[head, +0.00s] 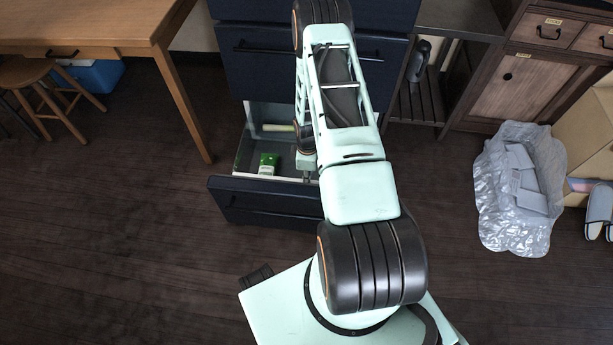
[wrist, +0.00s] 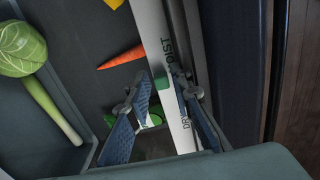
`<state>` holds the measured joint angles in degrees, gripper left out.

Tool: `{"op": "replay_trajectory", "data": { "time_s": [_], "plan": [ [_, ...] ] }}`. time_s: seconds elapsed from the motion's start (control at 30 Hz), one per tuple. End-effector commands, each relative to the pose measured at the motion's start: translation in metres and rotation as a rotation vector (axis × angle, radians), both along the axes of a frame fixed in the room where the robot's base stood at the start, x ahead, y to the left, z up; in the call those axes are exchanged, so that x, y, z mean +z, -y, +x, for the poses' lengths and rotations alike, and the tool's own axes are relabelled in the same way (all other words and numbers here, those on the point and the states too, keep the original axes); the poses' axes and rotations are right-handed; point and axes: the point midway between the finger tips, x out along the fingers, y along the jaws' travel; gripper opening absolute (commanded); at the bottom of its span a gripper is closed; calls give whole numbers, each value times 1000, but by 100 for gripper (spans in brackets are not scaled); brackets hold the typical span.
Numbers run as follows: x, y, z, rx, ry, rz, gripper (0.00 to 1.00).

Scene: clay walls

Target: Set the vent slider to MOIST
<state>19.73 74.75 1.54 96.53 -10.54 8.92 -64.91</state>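In the wrist view a pale strip (wrist: 150,25) runs along the open drawer's front side. It bears partly hidden lettering that ends in "IST" and, nearer my gripper's base, "DRY". The small green vent slider (wrist: 161,83) sits on the strip between the two words, close to the "IST" end. My gripper (wrist: 164,76) has its two blue-padded fingers apart, one on each side of the slider. I cannot tell whether either finger touches it. In the head view my gripper is down at the drawer's front, mostly hidden by my arm, and the slider is not visible.
The open drawer (head: 245,208) holds a green packet (head: 268,163), a cabbage (wrist: 20,48), a leek (wrist: 50,108) and a carrot (wrist: 122,57). A wooden table (head: 185,105) stands left, a silvery crumpled bag (head: 497,215) lies right. The floor left of the drawer is clear.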

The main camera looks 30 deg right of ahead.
Motion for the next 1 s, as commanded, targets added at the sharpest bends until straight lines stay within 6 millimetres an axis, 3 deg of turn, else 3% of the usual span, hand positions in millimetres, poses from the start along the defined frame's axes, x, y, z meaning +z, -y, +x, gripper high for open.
{"op": "replay_trajectory", "data": {
  "time_s": [0.27, 0.7, 1.0],
  "plan": [
    [11, -1, 1, 0, 3, 1, 20],
    [87, 0, 1, -1, 4, 0, 20],
    [117, 0, 0, 0, 1, -1, 20]
  ]
}}
